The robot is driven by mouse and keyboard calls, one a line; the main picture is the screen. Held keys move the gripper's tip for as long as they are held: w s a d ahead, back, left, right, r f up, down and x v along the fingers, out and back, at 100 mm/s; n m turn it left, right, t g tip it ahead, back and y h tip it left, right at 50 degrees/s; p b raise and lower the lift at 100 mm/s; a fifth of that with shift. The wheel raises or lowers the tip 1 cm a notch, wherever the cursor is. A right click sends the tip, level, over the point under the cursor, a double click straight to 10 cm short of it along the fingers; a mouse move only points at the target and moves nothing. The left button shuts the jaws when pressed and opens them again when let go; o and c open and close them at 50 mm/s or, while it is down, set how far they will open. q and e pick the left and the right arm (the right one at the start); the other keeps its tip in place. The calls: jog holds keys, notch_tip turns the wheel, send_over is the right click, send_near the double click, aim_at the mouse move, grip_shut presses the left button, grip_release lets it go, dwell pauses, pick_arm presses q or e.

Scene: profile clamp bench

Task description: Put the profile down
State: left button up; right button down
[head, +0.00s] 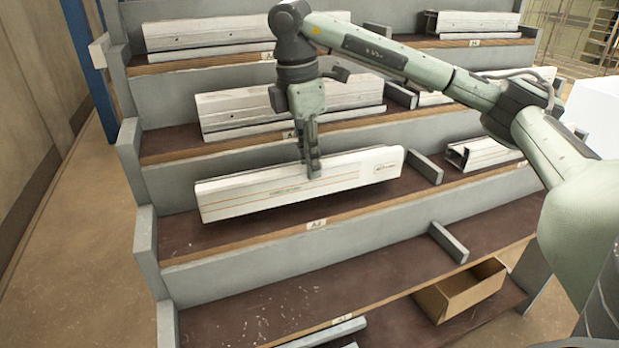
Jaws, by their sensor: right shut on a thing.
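A long white profile (245,194) with small printed markings is in the middle of the head view, over the shelf labelled A2 (260,231). My right gripper (314,170) points down and is shut on the profile near its middle. The profile lies lengthwise along the shelf, its right end a little higher in the picture. A dark shadow shows beneath it; I cannot tell whether its underside touches the shelf. My left gripper is not in view.
Stepped grey shelves with brown boards hold other white profiles (220,107) above and behind. A short grey divider (425,167) stands right of the held profile.

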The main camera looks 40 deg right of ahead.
aim_at(309, 195)
notch_tip(309, 195, down, 3)
jog(key=shift+f, duration=0.2)
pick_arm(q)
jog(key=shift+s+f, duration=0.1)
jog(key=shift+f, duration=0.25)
pick_arm(e)
jog(key=shift+f, duration=0.15)
jog(key=c, duration=1.9)
grip_release()
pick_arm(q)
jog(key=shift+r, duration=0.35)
pick_arm(e)
jog(key=o, duration=0.4)
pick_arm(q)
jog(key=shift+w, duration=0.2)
pick_arm(e)
jog(key=shift+o, duration=0.2)
